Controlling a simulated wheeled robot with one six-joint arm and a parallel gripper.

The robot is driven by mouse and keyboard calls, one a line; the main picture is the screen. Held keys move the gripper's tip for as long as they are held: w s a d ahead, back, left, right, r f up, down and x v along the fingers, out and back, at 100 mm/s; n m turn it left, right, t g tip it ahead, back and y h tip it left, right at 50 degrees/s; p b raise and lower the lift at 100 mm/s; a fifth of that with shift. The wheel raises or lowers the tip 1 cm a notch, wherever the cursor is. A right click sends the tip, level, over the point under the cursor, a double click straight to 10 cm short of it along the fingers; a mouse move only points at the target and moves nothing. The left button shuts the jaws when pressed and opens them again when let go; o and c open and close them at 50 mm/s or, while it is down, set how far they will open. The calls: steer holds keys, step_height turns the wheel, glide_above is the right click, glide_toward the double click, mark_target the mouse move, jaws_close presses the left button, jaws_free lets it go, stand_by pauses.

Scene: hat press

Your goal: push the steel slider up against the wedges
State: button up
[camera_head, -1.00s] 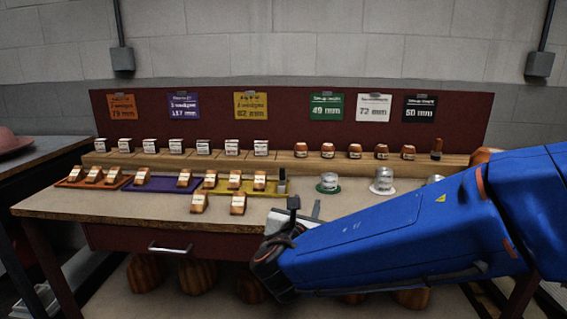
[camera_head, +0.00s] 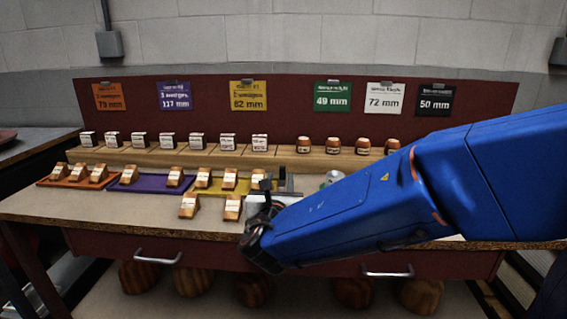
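The yellow tray (camera_head: 215,190) holds several wooden wedges with white labels, such as the wedge (camera_head: 230,178) in its middle and the wedge (camera_head: 258,177) near its right end. My gripper (camera_head: 263,198) is low over the bench at the tray's right front corner, close to the slider. Contact cannot be made out. The arm hides the fingertips' opening.
Two loose wedges (camera_head: 188,205) (camera_head: 232,207) lie on the bench in front of the yellow tray, one close left of my gripper. A purple tray (camera_head: 150,183) and an orange tray (camera_head: 72,180) with wedges lie further left. A wooden shelf (camera_head: 190,155) with labelled blocks runs behind.

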mark_target(283, 178)
steer(key=w, duration=1.2)
steer(key=shift+w+d, duration=0.25)
steer(key=shift+w, duration=0.05)
jaws_close()
